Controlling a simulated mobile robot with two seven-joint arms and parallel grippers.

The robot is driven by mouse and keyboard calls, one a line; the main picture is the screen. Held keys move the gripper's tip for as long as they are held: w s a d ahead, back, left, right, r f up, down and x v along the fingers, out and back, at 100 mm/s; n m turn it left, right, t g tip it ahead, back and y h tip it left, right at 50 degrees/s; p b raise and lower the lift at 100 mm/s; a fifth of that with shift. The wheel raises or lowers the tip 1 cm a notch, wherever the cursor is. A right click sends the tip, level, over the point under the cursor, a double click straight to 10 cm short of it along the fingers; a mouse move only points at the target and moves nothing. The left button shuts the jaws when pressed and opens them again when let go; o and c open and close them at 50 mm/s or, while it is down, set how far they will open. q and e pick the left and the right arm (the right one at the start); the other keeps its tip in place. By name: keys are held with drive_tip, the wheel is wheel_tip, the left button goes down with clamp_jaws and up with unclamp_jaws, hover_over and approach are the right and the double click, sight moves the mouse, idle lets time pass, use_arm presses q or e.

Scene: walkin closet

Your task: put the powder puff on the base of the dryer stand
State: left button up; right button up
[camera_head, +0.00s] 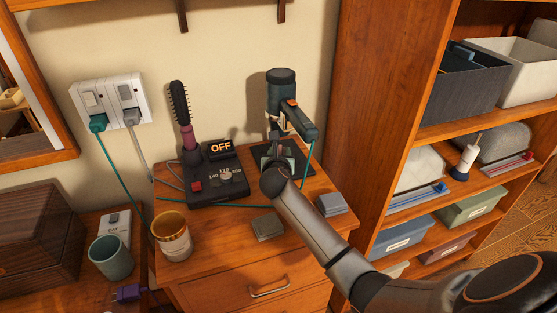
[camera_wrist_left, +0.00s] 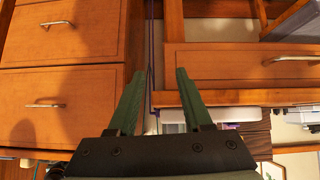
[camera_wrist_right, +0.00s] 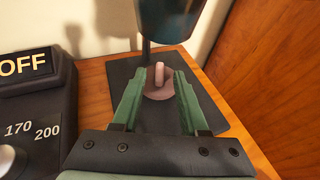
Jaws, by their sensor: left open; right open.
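The powder puff (camera_wrist_right: 157,82), a pinkish disc with a small upright grip, lies on the dark flat base (camera_wrist_right: 118,78) of the dryer stand in the right wrist view. My right gripper (camera_wrist_right: 158,96) is open, with its green fingers on either side of the puff; I cannot tell if they touch it. In the head view, my right gripper (camera_head: 278,150) is over the stand base (camera_head: 300,167), below the hair dryer (camera_head: 282,90), and hides the puff. My left gripper (camera_wrist_left: 154,85) is open and empty in front of wooden drawers.
A black hot-brush station (camera_head: 215,180) with an OFF display stands left of the stand. A patterned cup (camera_head: 172,238), a green cup (camera_head: 110,258) and small grey boxes (camera_head: 332,204) are nearby. A tall shelf (camera_head: 375,130) bounds the right side.

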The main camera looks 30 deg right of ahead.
drive_tip(key=p+v, duration=0.1)
drive_tip(key=v, duration=0.9)
drive_tip(key=shift+s+a+r, duration=0.1)
drive_tip(key=shift+s+a, duration=0.05)
idle(1.6)
